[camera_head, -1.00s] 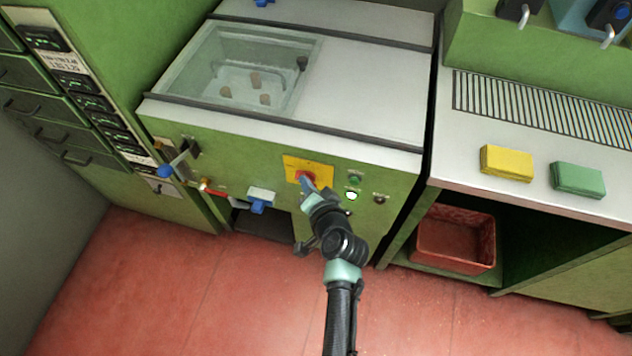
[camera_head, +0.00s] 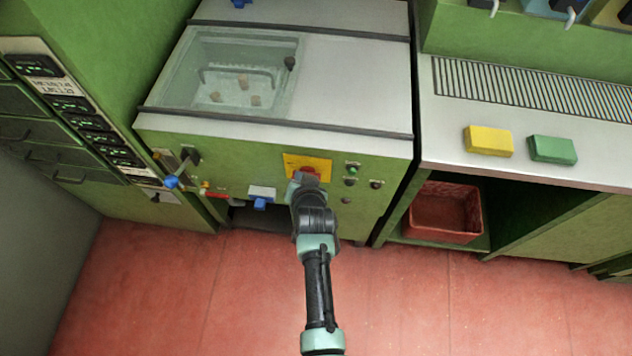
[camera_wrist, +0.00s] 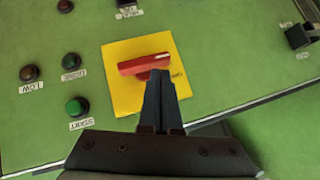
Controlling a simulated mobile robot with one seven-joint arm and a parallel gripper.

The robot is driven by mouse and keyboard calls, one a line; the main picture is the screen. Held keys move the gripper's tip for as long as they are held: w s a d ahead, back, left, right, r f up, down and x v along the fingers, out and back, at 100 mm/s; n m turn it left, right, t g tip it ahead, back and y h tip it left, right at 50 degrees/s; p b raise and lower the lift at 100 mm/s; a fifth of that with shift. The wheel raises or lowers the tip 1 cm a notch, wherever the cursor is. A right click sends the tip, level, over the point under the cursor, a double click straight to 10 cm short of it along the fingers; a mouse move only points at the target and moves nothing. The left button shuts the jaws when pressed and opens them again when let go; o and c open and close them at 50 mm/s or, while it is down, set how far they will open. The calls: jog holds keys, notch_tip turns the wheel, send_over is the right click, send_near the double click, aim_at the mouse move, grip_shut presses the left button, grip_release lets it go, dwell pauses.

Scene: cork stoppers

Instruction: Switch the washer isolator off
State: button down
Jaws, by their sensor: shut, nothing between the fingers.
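The isolator is a red bar handle (camera_wrist: 140,65) on a square yellow plate (camera_wrist: 125,95) in the wrist view. The bar lies crosswise, about level with the plate's upper and lower edges; the small print beside it is unreadable. My gripper (camera_wrist: 161,76) is shut and empty, its tips at the bar's edge near its right end; contact cannot be told. In the head view the yellow plate (camera_head: 320,163) is on the washer's green front, with part of the red handle (camera_head: 309,174) showing above my wrist, which hides the fingers.
A green START button (camera_wrist: 77,106) and dark knobs or lamps sit beside the plate. Left along the front are a blue-tipped lever (camera_head: 171,182) and a blue-handled part (camera_head: 260,203). Yellow (camera_head: 488,140) and green (camera_head: 553,149) blocks lie on the right-hand counter.

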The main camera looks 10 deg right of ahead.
jog(key=shift+r, duration=0.1)
jog(key=shift+r+p, duration=0.7)
jog(key=shift+p, duration=0.05)
jog(key=shift+r, duration=0.15)
jog(key=s+a+r+p, duration=0.2)
jog(key=s+r, duration=0.4)
jog(key=r, duration=0.4)
jog(key=shift+s+r+p, duration=0.4)
jog(key=shift+p, duration=0.5)
jog(key=shift+a, duration=0.1)
